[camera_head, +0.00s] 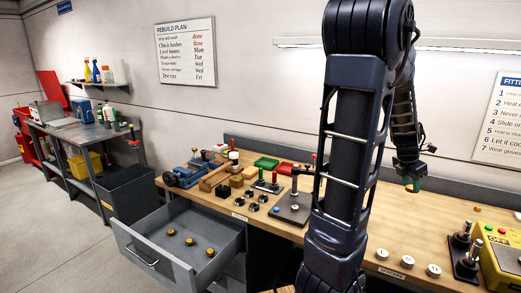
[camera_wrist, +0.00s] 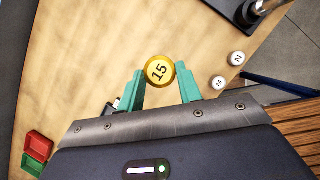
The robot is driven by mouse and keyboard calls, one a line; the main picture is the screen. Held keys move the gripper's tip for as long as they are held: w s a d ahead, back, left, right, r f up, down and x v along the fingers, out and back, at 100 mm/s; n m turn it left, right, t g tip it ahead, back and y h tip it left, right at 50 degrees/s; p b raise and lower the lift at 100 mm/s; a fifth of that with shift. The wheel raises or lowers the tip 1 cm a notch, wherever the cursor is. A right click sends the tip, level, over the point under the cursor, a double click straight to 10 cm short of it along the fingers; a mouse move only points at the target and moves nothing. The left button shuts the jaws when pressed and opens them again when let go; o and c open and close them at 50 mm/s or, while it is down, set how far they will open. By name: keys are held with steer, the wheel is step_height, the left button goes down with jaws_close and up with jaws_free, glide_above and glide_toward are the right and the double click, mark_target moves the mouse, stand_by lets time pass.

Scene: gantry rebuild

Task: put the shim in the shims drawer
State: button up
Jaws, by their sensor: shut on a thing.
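The shim (camera_wrist: 160,71) is a round yellow disc marked 15. My gripper (camera_wrist: 161,76) has green fingertips shut on its two sides in the wrist view. A grey drawer (camera_head: 157,262) stands pulled open at the bench's left front, far to the left of my gripper. Several small brass pieces lie on its floor, with free room around them. A label on the bench edge near it is too small to read.
White lettered discs (camera_head: 407,262) lie along the bench's front edge. A dark stand (camera_head: 466,262) and a yellow box (camera_head: 502,262) are at the right. Tools, red and green trays (camera_head: 266,163) and a post stand (camera_head: 292,207) crowd the bench's left half. A dark bin (camera_head: 132,190) stands beyond the drawer.

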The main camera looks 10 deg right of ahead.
steer(key=w+a+m+g, duration=0.3)
steer(key=w+m, duration=0.4)
steer(key=w, duration=2.3)
steer(key=w+a+f+m+g+y, duration=0.1)
steer(key=w+a+f+m, duration=0.1)
steer(key=w+a, duration=0.5)
steer(key=w+a+f+m+y, duration=0.1)
steer(key=w+a+f+m, duration=0.2)
steer(key=w, duration=0.7)
steer(key=w+a+f+m, duration=0.2)
steer(key=w+a, duration=0.3)
steer(key=a, duration=0.5)
steer(key=w+a+f+m+y, duration=0.1)
steer(key=w+a, duration=0.4)
steer(key=a, duration=0.5)
steer(key=w+a+f+m+y, duration=0.1)
steer(key=w+a+f+m, duration=0.2)
steer(key=a, duration=0.7)
steer(key=shift+w+a+f+g, duration=0.15)
steer(key=shift+w+a+f, duration=0.05)
steer(key=shift+w, duration=0.45)
steer(key=shift+w+a+f+g, duration=0.15)
steer(key=shift+w, duration=0.5)
steer(key=shift+r, duration=0.45)
step_height(320, 180, up, 4)
glide_above(192, 265)
step_height(192, 265, down, 38)
steer(key=shift+w+r, duration=0.15)
